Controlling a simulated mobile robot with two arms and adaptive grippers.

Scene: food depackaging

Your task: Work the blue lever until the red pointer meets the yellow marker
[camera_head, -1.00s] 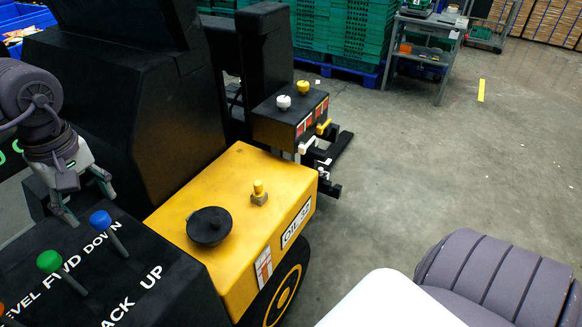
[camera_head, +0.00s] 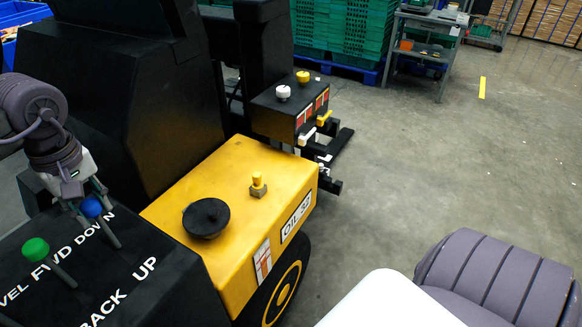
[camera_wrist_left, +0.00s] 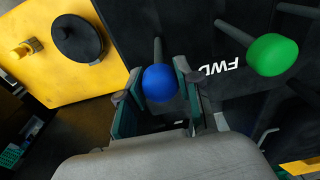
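The blue lever (camera_head: 92,207) has a round blue knob on a grey rod. It stands on the black control panel beside the word DOWN. In the left wrist view the blue knob (camera_wrist_left: 159,83) sits snugly between two fingertips. My left gripper (camera_head: 90,204) is at this knob, with a finger on each side and no clear gap. I cannot make out a red pointer for certain. Small red, white and yellow parts (camera_head: 324,118) show at the black box on the truck's far side, too small to tell apart. My right gripper is out of view.
A green-knobbed lever (camera_head: 35,250) stands left of the blue one and also shows in the left wrist view (camera_wrist_left: 271,55). The yellow housing (camera_head: 170,215) carries a black cap (camera_head: 206,218). Green crates (camera_head: 345,35) and a grey cart (camera_head: 425,45) stand behind. The floor on the right is clear.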

